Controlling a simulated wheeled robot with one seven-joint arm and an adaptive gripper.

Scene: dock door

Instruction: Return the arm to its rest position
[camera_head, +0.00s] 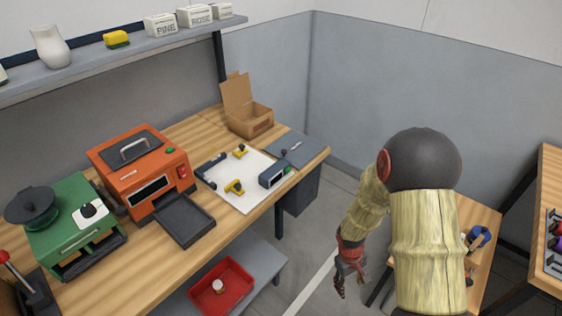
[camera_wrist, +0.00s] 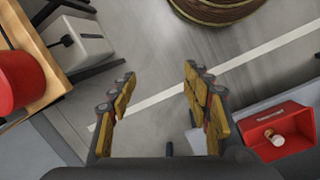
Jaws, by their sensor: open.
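My arm shows at the right of the head view, with a dark round joint and yellowish, bark-like links. My gripper (camera_head: 347,280) hangs down at the arm's end, over the floor between the long workbench and a smaller wooden table. In the wrist view, my gripper (camera_wrist: 157,95) has its two yellow-padded fingers spread wide apart. Nothing is between the fingers but grey floor and a white line. The gripper touches nothing that I can see.
The workbench (camera_head: 140,268) holds an orange machine (camera_head: 150,165), a green machine (camera_head: 75,225) and a cardboard box (camera_head: 248,110). A red bin (camera_head: 245,302) with a small white item sits on the low shelf. A wooden table (camera_head: 480,215) stands behind my arm. Floor between is clear.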

